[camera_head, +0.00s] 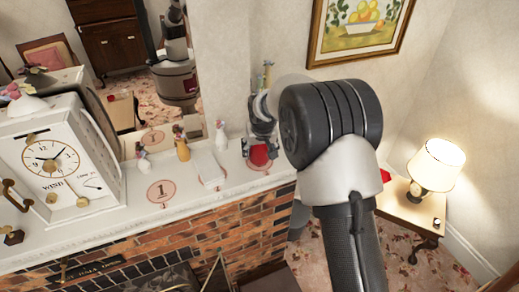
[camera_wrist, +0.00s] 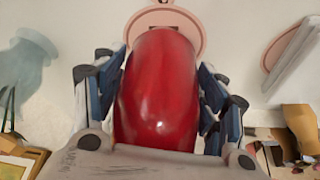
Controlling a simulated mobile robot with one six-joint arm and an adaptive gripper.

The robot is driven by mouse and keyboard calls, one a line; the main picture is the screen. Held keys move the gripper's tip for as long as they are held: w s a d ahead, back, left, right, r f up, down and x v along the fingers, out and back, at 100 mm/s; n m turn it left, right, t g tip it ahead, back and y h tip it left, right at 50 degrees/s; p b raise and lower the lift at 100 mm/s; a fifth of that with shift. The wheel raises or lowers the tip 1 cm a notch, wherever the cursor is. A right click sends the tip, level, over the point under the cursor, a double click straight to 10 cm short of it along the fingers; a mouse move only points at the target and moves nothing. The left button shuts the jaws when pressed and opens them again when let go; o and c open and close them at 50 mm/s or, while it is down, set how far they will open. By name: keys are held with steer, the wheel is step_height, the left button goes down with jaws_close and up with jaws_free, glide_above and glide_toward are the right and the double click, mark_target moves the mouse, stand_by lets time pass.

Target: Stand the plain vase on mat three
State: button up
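The plain vase is glossy red; in the wrist view the red vase (camera_wrist: 158,95) fills the space between both fingers. In the head view a little of the red vase (camera_head: 259,155) shows below my gripper (camera_head: 262,130). My gripper (camera_wrist: 163,62) appears shut on the vase, with its pads against both sides. A round pink mat (camera_wrist: 160,15) lies behind the vase, its number mostly hidden. This mat's rim (camera_head: 264,167) also shows around the red in the head view, at the mantel's right end. I cannot tell whether the vase's base touches it.
On the white mantel, mat one (camera_head: 162,191) is bare. A white block (camera_head: 210,170) lies on another mat. A large white clock (camera_head: 62,160) stands left.

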steer(key=shift+o, duration=1.1)
steer(key=shift+r, duration=0.1)
steer(key=shift+r, duration=0.3)
steer(key=s+d+r+b, duration=0.1)
steer(key=s+d+r, duration=0.1)
steer(key=s+r, duration=0.5)
steer(key=s+d+r, duration=0.3)
steer(key=s+r, duration=0.2)
steer(key=r, duration=0.5)
steer(key=s+d+r+m, duration=0.1)
steer(key=s+d+r, duration=0.15)
steer(key=s, duration=0.45)
steer(key=s+d+r, duration=0.1)
steer(key=s+d, duration=0.2)
steer(key=s, duration=0.3)
steer(key=s+d+f, duration=0.1)
steer(key=s+f, duration=0.1)
steer(key=s, duration=0.6)
steer(key=s+d+f, duration=0.2)
steer(key=s, duration=0.7)
steer(key=shift+s+f+m+h, duration=0.2)
steer(key=shift+s+m+h, duration=0.1)
